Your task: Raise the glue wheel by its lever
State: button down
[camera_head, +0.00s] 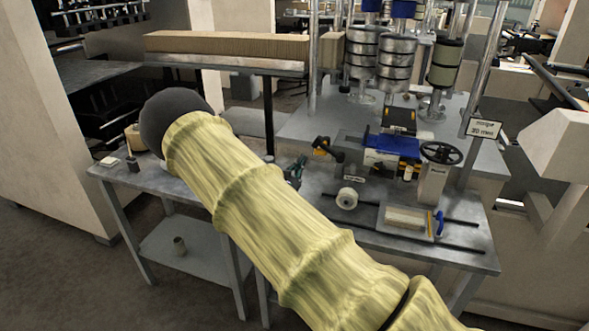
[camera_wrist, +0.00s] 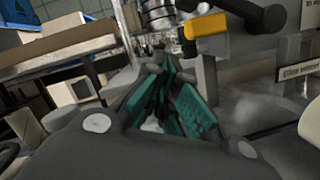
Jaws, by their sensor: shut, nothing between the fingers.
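A yellow grip on a dark lever (camera_head: 321,145) stands at the left of the bench's machinery. In the wrist view the yellow lever grip (camera_wrist: 206,26) is close, above and right of the fingertips, and apart from them. A small label plate (camera_wrist: 299,70) stands right of it and seems to read "Glue wheel"; it also shows in the head view (camera_head: 354,178). I cannot make out the glue wheel itself for sure. My gripper (camera_head: 296,170) is left of and below the lever, partly hidden behind my arm. Its teal fingers (camera_wrist: 172,97) are shut and empty.
A white roll (camera_head: 347,199) and a tray (camera_head: 408,234) lie on the metal bench. A blue device (camera_head: 392,146) and a handwheel (camera_head: 441,153) stand right of the lever. Upright posts with stacked rollers (camera_head: 393,58) rise behind. Small items lie at the bench's left end.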

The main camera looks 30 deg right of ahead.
jog(key=shift+s+d+r+p, duration=0.25)
jog(key=shift+r+p, duration=0.05)
jog(key=shift+r, duration=0.25)
jog(key=shift+s+d+r+p, duration=0.25)
jog(key=shift+r+p, duration=0.1)
jog(key=shift+r, duration=0.25)
jog(key=shift+s+d+r+p, duration=0.2)
jog(key=shift+s+r+p, duration=0.1)
jog(key=shift+r, duration=0.25)
